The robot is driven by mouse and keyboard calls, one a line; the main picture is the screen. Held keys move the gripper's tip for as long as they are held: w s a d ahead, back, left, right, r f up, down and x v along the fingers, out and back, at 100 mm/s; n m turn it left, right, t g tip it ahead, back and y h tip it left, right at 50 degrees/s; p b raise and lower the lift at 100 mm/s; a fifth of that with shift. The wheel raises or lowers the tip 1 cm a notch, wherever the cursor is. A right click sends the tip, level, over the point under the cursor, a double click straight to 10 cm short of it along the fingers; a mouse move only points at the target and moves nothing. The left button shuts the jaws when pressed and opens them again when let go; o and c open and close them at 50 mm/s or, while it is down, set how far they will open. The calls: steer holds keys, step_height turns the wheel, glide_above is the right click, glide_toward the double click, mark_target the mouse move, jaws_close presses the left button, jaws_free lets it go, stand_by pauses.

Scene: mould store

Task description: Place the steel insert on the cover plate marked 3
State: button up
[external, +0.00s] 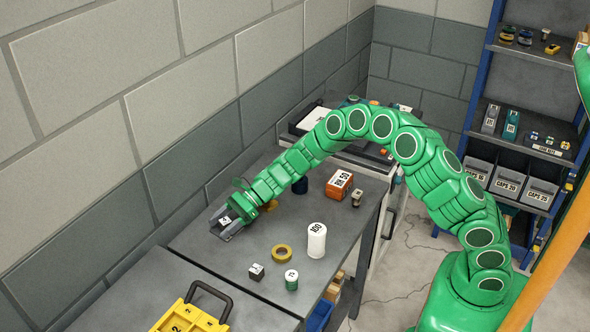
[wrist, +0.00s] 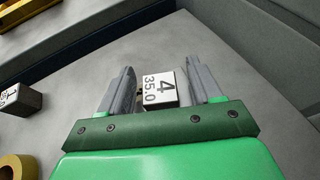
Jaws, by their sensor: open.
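My gripper (external: 224,231) is low over the grey bench at the wall side, with its jaws open. In the wrist view my gripper (wrist: 158,74) has a small steel block (wrist: 159,88) between its two fingers, with a white top marked 4 and 35.0. A narrow gap shows beside the block. A second small dark block with a white marked face (external: 257,271) stands on the bench and shows at the left edge of the wrist view (wrist: 16,100). No plate marked 3 can be made out.
A yellow tape ring (external: 282,253), a green-sided cylinder (external: 291,280), a white cylinder marked 100 (external: 316,241) and an orange box (external: 339,184) stand on the bench (external: 235,268). The wall (external: 160,210) runs close along its left side. Bench space between gripper and tape ring is clear.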

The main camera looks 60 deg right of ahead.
mark_target(225, 221)
steer(key=shift+r, duration=0.1)
steer(key=v, duration=0.5)
steer(key=shift+d+r, duration=0.15)
steer(key=shift+r, duration=0.15)
step_height(225, 221, up, 6)
steer(key=shift+r, duration=0.25)
